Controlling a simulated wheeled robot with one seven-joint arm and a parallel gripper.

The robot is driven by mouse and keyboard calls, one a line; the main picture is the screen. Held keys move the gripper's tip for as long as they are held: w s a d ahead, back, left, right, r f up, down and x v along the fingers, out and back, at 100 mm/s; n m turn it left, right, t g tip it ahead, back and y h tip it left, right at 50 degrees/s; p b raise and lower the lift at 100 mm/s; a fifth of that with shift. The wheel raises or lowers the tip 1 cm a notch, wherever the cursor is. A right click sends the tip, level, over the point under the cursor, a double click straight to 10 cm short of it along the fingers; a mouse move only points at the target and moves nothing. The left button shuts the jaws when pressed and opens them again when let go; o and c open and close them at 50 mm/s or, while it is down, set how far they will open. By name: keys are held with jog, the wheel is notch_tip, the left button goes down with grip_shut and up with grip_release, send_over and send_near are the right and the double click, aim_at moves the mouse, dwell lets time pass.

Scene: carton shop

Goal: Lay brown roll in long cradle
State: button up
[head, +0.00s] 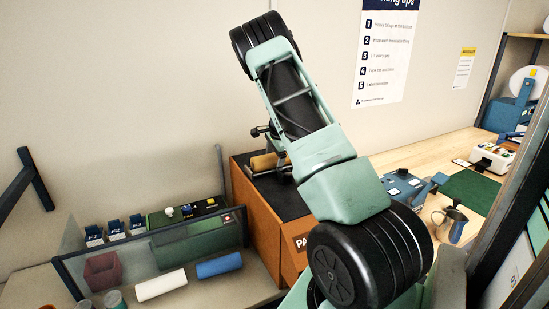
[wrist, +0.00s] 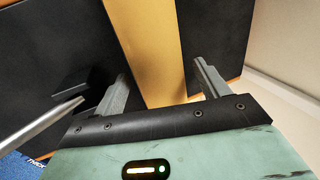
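The brown roll (head: 264,162) lies on the dark top of an orange-brown cabinet in the head view, partly hidden by my arm. In the wrist view the roll (wrist: 150,40) is a plain tan band running between my gripper's (wrist: 162,78) two fingers. The fingers are apart, with a dark gap showing between each finger and the roll. In the head view my gripper is mostly hidden behind my arm, at the right end of the roll. I cannot make out a long cradle in either view.
A grey rod (wrist: 45,122) is close to my left finger. A wooden bench (head: 440,150) with tools is at right.

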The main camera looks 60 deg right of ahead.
jog(key=shift+r, duration=0.15)
jog(key=shift+r+p, duration=0.35)
jog(key=shift+p, duration=0.05)
jog(key=b+v, duration=0.3)
jog(key=v, duration=0.9)
jog(key=shift+r, duration=0.15)
